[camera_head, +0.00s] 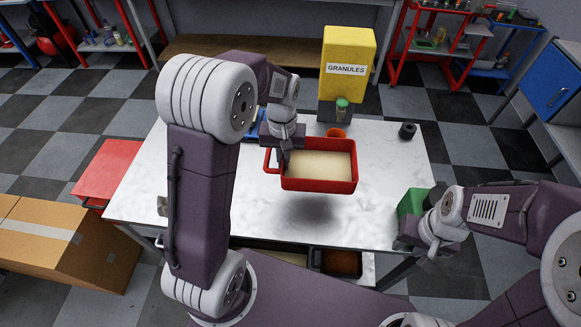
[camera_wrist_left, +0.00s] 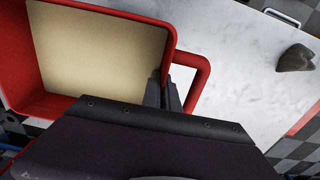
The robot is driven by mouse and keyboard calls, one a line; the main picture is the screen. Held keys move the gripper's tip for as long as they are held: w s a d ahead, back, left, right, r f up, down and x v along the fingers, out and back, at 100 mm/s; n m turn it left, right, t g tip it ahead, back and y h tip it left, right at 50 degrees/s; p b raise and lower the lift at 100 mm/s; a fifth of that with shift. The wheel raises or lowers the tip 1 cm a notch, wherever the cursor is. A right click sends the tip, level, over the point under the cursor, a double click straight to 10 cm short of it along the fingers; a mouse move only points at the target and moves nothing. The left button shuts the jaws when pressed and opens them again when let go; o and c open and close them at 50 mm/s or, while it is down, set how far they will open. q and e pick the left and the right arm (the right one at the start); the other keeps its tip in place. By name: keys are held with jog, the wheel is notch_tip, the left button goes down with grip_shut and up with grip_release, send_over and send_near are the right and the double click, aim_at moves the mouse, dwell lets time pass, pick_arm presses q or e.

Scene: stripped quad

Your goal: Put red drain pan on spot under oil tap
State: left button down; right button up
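The red drain pan (camera_head: 318,185) has a pale tan inside and a red loop handle on its left. It hangs level above the white table, with a dark shadow on the tabletop below it. My left gripper (camera_head: 284,158) is shut on the pan at its handle side; the left wrist view shows the fingers (camera_wrist_left: 169,94) between the pan wall (camera_wrist_left: 172,40) and the handle (camera_wrist_left: 203,78). My right gripper (camera_head: 408,242) is beside the green box at the table's right edge; its finger gap is not clear. I cannot identify the oil tap or its spot.
The white table (camera_head: 385,215) is largely clear around the shadow. A yellow granules box (camera_head: 347,60) stands behind the pan. A black cylinder (camera_head: 407,130) is at the back right, a green box (camera_head: 412,203) at the right edge. A small grey piece (camera_head: 163,206) is at the left edge.

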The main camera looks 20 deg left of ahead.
pick_arm(q)
jog(key=shift+w+d+f+b, duration=0.35)
jog(key=shift+w+f+b, duration=0.15)
jog(key=shift+f+b, duration=0.35)
send_over(254, 184)
notch_tip(254, 184, down, 7)
notch_tip(254, 184, down, 3)
jog(key=shift+f, duration=0.1)
jog(key=shift+f+p, duration=0.3)
jog(key=shift+f, duration=0.15)
